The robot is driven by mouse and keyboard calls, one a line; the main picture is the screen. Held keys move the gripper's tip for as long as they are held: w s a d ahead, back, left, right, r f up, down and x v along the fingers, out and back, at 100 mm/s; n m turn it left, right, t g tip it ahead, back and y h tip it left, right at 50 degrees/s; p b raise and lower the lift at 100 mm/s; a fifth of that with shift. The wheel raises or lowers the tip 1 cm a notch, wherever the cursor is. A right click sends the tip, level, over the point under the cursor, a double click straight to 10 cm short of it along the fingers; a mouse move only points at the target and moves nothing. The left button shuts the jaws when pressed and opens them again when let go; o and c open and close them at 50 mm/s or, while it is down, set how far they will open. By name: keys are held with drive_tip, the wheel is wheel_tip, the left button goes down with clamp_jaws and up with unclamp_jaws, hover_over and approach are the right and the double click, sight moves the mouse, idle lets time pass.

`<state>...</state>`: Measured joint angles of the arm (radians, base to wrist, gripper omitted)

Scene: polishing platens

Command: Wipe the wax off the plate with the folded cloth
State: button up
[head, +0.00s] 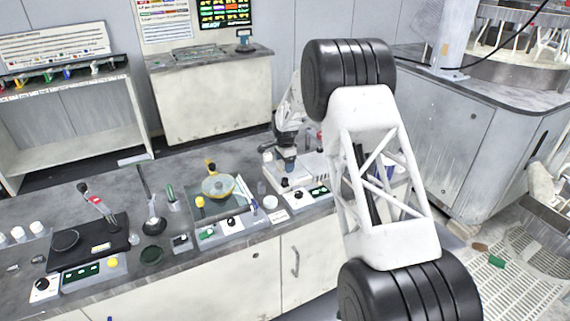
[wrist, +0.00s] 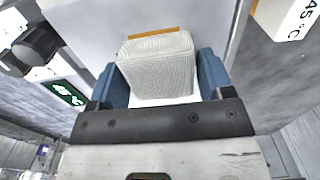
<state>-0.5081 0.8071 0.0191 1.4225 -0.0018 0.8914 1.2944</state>
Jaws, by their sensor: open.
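My gripper (wrist: 160,65) is open in the wrist view, with one blue finger on each side of a white, woven, block-shaped folded cloth (wrist: 158,68). The cloth lies between the fingers; a small gap shows on its right, and contact on its left is hard to tell. An orange-brown strip (wrist: 153,33) shows just beyond the cloth. In the head view my gripper (head: 287,163) points down over a pale bench unit (head: 311,170) with a black knob and green display. The cloth is not clearly visible there. I cannot tell which surface is the wax plate, and no wax can be made out.
Left of my gripper stand a yellow-rimmed round dish (head: 218,187) and a small yellow knob (head: 200,202). A black hot plate (head: 90,247) with a green display is farther left. A white box marked 45°C (wrist: 289,15) stands right of the cloth in the wrist view.

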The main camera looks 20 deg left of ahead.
drive_tip(key=shift+r, duration=0.4)
drive_tip(key=shift+c, duration=0.5)
drive_tip(key=c, duration=0.5)
drive_tip(key=shift+r, duration=0.15)
drive_tip(key=shift+r, duration=1.85)
drive_tip(key=shift+w+r, duration=0.1)
drive_tip(key=shift+w+a+r, duration=0.2)
drive_tip(key=shift+w+r, duration=0.5)
drive_tip(key=shift+r, duration=0.25)
drive_tip(key=shift+w+a+r, duration=0.15)
drive_tip(key=shift+w+r, duration=0.55)
drive_tip(key=shift+r, duration=0.25)
